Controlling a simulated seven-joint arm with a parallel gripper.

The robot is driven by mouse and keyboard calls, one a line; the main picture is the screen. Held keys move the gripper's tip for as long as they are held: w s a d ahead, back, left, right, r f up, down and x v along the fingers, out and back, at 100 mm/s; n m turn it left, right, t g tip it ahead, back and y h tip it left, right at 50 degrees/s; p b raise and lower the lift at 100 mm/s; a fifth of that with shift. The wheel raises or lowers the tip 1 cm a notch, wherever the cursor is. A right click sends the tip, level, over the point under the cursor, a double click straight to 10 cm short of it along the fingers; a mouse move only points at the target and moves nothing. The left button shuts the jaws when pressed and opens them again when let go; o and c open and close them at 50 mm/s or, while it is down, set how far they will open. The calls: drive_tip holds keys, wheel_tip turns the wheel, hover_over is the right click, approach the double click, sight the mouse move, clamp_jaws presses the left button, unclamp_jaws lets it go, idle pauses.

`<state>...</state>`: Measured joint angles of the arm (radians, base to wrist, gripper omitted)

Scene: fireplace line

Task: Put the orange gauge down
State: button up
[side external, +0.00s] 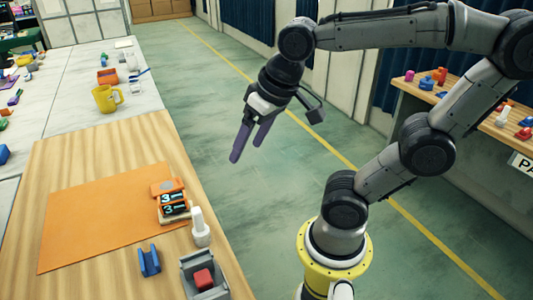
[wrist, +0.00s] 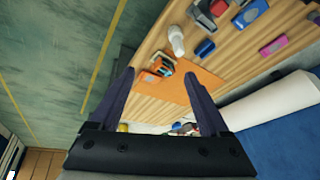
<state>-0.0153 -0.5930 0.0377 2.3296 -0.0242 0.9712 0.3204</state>
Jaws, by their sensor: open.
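The orange gauge (side external: 164,186) lies at the right edge of an orange mat (side external: 95,215) on the wooden table, with two dark number displays (side external: 173,203) showing. It also shows small in the wrist view as an orange thing (wrist: 150,77), between my fingers in the picture but far beyond them. My gripper (side external: 247,155) is open and empty, high and to the right of the table, over the floor and well apart from the gauge. Its two purple-grey fingers (wrist: 159,75) stand wide apart in the wrist view.
A white bottle-like thing (side external: 200,230) stands just in front of the gauge. A blue bracket (side external: 149,261) and a grey holder (side external: 217,262) with a red block (side external: 203,278) are nearer. A yellow mug (side external: 106,98) stands behind. Most of the mat is clear.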

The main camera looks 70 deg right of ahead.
drive_tip(key=s+f+n, duration=0.1)
drive_tip(key=s+f+n+t, duration=0.1)
drive_tip(key=s+n, duration=0.1)
drive_tip(key=shift+s, duration=0.25)
